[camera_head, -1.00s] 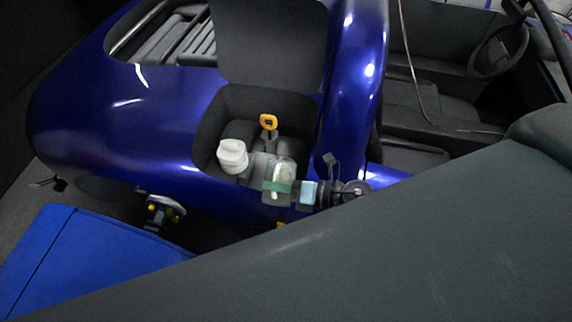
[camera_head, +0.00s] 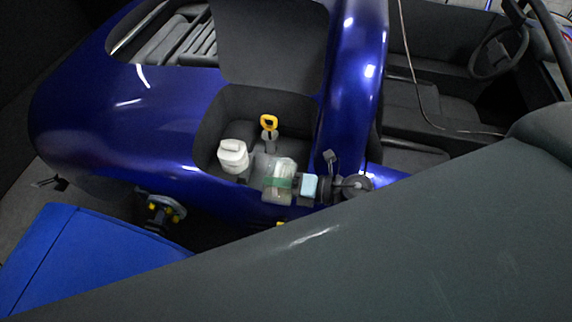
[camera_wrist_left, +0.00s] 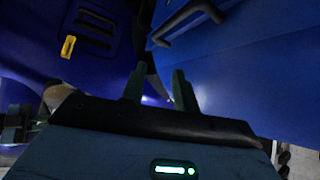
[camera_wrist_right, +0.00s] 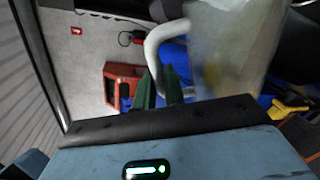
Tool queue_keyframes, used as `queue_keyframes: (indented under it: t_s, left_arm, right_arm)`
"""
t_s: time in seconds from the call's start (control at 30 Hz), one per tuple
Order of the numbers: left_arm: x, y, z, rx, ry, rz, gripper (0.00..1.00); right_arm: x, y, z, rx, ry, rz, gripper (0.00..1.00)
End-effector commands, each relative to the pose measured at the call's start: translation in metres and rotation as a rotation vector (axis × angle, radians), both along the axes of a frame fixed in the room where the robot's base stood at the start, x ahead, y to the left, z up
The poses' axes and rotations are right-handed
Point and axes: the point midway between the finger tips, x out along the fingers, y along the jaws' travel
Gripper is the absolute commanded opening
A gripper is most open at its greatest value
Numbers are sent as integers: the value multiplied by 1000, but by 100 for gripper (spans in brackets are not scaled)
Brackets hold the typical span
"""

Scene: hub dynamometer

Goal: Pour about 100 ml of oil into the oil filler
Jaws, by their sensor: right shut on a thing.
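A translucent jug (camera_head: 281,183) is held low over the front right part of an open compartment in the blue car. My right gripper (camera_head: 292,186) is shut on its pale handle (camera_wrist_right: 163,45), and the green fingers show beside it. The jug body (camera_wrist_right: 235,45) fills the upper right of the right wrist view, with a yellowish tint low in it. I cannot make out the oil filler's opening. My left gripper (camera_wrist_left: 160,80) is open and empty, facing blue surfaces.
The compartment's dark rim (camera_head: 212,120) and the blue bodywork (camera_head: 346,100) close in around the jug. A blue box-like body (camera_head: 85,255) stands at lower left, near a hub with yellow parts (camera_head: 165,209). A red device (camera_wrist_right: 120,82) is further off.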

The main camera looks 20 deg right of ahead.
Motion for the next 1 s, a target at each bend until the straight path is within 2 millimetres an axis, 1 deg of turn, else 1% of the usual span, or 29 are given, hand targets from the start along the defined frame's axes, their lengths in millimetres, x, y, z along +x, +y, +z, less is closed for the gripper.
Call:
queue_keyframes:
  t_s: [1.0]
  left_arm:
    - [1, 4, 1, 10, -3, -11, 30]
  right_arm:
    - [5, -3, 2, 29, 42, -1, 0]
